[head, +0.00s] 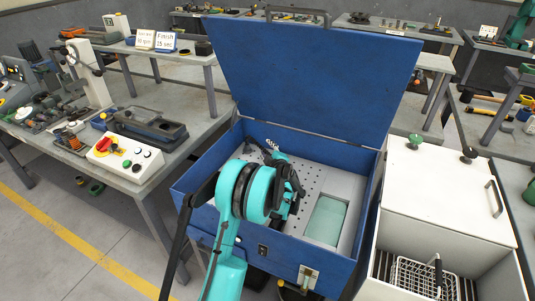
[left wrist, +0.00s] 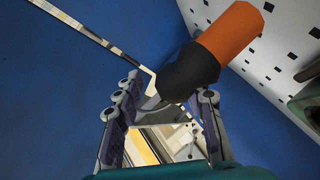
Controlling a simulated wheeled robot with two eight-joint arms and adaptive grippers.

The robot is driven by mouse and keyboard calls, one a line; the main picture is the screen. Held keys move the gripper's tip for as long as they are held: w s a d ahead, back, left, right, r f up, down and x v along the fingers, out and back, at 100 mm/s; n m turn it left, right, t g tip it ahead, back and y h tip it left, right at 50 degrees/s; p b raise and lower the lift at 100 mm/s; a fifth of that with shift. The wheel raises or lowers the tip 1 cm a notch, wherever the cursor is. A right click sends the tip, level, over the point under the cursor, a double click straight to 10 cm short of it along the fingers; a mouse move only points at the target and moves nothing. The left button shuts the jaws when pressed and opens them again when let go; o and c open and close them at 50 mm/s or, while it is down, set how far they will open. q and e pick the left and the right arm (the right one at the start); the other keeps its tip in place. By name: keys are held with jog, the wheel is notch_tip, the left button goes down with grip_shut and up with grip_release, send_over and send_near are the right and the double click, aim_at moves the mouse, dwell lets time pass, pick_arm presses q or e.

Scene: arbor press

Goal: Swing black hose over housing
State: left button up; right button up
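In the left wrist view, a black rounded piece (left wrist: 190,72) with an orange cylindrical end (left wrist: 232,38) lies in front of my left gripper (left wrist: 168,92); I cannot tell for sure whether it is the black hose. The two fingers stand apart on either side of its lower end, with no clear contact. In the head view my left gripper (head: 255,146) is inside the open blue box, near its back left, partly hidden by my arm. The blue box (head: 205,188) may be the housing. A dark band (head: 178,235) runs down at its left side. My right gripper is not in view.
The box's raised lid (head: 310,75) stands behind. A perforated grey plate (head: 318,172) and a pale green panel (head: 327,218) lie inside. A white cabinet (head: 440,200) with a wire basket (head: 412,277) is close on the right. A cluttered workbench (head: 150,180) is on the left.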

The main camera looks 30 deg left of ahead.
pick_arm(q)
notch_tip(320, 180, up, 7)
jog(key=shift+s+d+r, duration=0.1)
jog(key=shift+s, duration=0.05)
jog(key=shift+r, duration=0.6)
